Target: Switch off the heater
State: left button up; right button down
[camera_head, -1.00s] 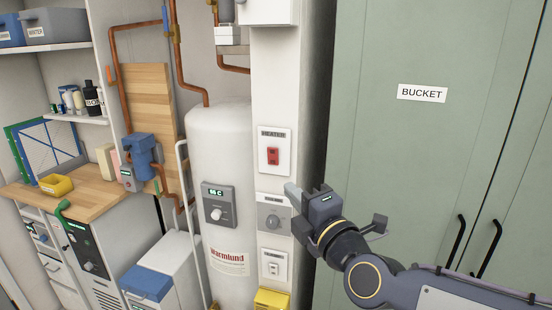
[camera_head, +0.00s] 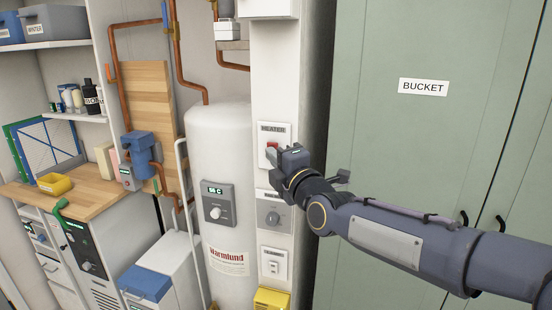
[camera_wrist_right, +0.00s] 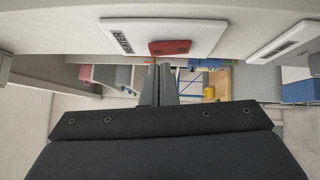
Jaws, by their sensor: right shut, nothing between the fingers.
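The heater switch is a red rocker (camera_head: 272,146) on a white wall plate (camera_head: 264,132) labelled HEATER, on the narrow white wall panel. My right gripper (camera_head: 270,156) is at the rocker's lower right and partly covers it. The right wrist view shows the red rocker (camera_wrist_right: 171,46) just beyond the closed fingers (camera_wrist_right: 157,76), which hold nothing. I cannot tell whether the fingertips touch the rocker or which way it is tipped. My left gripper is not in view.
A grey dial plate (camera_head: 268,217) and a smaller switch plate (camera_head: 273,264) sit below on the same panel. The white boiler (camera_head: 215,135) stands left of it. Green cabinet doors (camera_head: 400,140), one labelled BUCKET, are at the right.

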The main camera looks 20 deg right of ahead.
jog(key=shift+w+d+r, duration=0.1)
jog(key=shift+w+d, duration=0.15)
jog(key=shift+w, duration=0.2)
jog(key=shift+w+d+r+p, duration=0.1)
jog(key=shift+w+d+p, duration=0.1)
jog(key=shift+p, duration=0.2)
